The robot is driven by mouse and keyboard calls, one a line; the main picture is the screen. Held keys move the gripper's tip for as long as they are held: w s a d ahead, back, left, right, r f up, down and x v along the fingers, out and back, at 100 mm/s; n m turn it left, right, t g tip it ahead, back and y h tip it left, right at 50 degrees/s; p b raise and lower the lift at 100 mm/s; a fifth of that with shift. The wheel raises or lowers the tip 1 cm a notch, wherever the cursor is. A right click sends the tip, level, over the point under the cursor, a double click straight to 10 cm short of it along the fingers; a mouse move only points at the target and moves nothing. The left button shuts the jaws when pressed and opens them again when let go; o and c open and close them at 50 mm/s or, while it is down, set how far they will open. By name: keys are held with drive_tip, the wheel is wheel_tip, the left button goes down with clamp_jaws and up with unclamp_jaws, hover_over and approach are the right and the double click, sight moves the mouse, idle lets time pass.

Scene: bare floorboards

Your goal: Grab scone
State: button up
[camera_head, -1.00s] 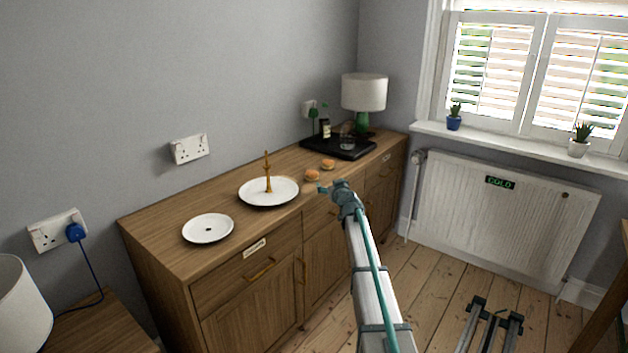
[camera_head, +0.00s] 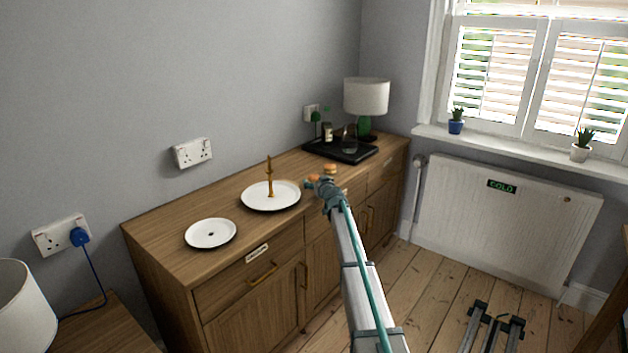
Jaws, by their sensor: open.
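Two small golden-brown scones lie on the wooden sideboard, between the cake stand and the black tray. The nearer scone (camera_head: 313,178) is just beyond my gripper and partly covered by it. The farther scone (camera_head: 330,168) is a little behind and to the right, right above the wrist in the picture. My gripper (camera_head: 312,185) is open at the sideboard's front edge, with its small teal fingers towards the nearer scone. I cannot tell whether a finger touches it. Nothing is seen held.
A white plate with a gold central post (camera_head: 270,204) stands left of the scones, and a smaller white plate (camera_head: 210,233) is farther left. A black tray (camera_head: 341,157) with a bottle and glassware, and a lamp (camera_head: 366,97), are behind.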

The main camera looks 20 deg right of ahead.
drive_tip(key=shift+w+f, duration=0.15)
drive_tip(key=shift+w, duration=1)
drive_tip(key=c, duration=1.1)
drive_tip(key=shift+c, duration=0.2)
